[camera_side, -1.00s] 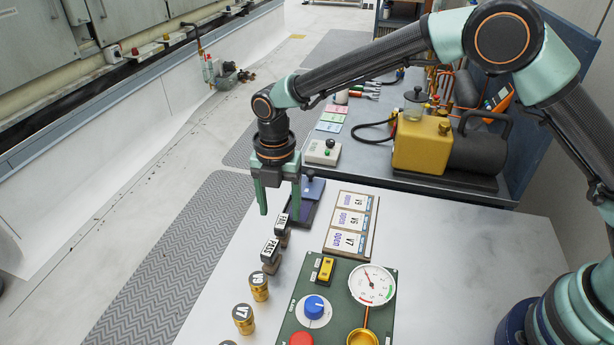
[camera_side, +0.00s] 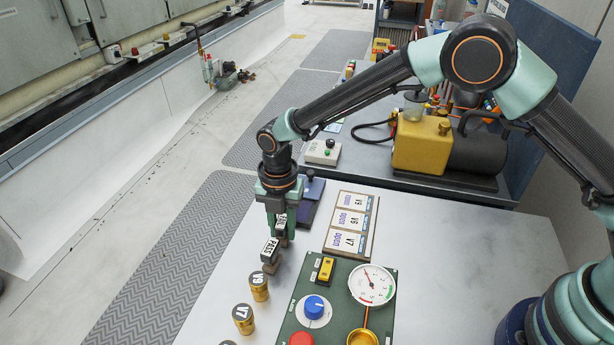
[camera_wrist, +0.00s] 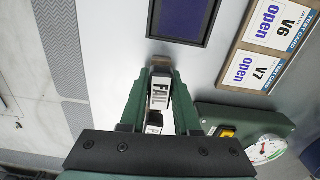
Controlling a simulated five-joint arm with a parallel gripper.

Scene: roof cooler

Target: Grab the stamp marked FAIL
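The FAIL stamp (camera_wrist: 160,93), with a white label and dark lettering, is between the two green fingers of my gripper (camera_wrist: 161,80) in the wrist view. In the side view my gripper (camera_side: 279,232) is low over the table, and the FAIL stamp (camera_side: 281,222) shows only in part behind the fingers. It appears upright at table level. The PASS stamp (camera_side: 270,251) stands apart just in front of it. Only part of the PASS stamp (camera_wrist: 153,128) shows in the wrist view.
A dark blue ink pad (camera_side: 308,208) lies behind the gripper. A card board (camera_side: 350,222) and a green panel (camera_side: 338,300) with gauge are to the right. Brass V-marked pieces (camera_side: 259,287) stand in front. The table's left edge is near.

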